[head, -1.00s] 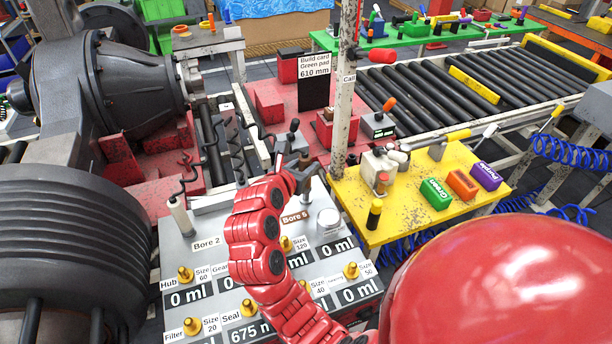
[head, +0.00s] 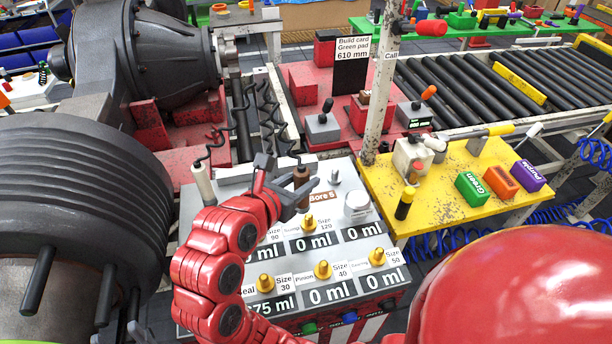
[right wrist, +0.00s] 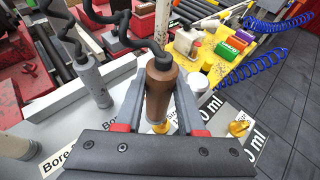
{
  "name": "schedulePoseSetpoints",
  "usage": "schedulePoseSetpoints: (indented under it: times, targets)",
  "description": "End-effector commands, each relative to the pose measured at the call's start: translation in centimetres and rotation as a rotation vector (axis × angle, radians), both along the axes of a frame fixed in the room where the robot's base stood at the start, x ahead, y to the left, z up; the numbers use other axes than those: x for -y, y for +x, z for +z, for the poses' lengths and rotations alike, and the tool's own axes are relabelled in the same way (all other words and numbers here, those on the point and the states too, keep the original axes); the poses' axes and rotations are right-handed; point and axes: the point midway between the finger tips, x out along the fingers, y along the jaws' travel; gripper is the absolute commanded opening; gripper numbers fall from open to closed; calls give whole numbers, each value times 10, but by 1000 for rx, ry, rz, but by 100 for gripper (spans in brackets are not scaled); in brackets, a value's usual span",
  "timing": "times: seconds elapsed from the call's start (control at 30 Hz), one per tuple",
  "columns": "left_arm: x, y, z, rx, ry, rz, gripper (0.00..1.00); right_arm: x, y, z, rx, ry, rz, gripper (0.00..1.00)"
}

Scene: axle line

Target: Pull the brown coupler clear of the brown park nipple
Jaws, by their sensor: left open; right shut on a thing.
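The brown coupler (head: 301,183) stands upright at the back of the grey panel, beside the brown Bore 5 label (head: 319,197), with a dark coiled hose at its top. My right gripper (head: 293,190) is shut on it. In the right wrist view the coupler (right wrist: 160,88) is between the two fingers.
A white coupler (head: 203,184) on its own hose stands to the left. A white jar (head: 357,206) and brass fittings (head: 323,270) are on the panel. A post (head: 381,90) and yellow table (head: 440,212) are to the right; a large ribbed drum (head: 70,190) is at left.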

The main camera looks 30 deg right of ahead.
Motion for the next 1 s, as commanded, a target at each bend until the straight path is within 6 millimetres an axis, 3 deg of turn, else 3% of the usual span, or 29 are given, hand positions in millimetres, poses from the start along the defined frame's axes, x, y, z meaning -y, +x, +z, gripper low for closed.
schedulePoseSetpoints:
  times: [0.27,0.73,1.0]
  targets:
    - [0,0,1,0,0,0,50,0,0,1,1,-1,0,0]
    - [0,0,17,0,0,0,50,0,0,28,1,-2,0,0]
    - [0,0,17,0,0,0,50,1,0,30,1,-2,-1,0]
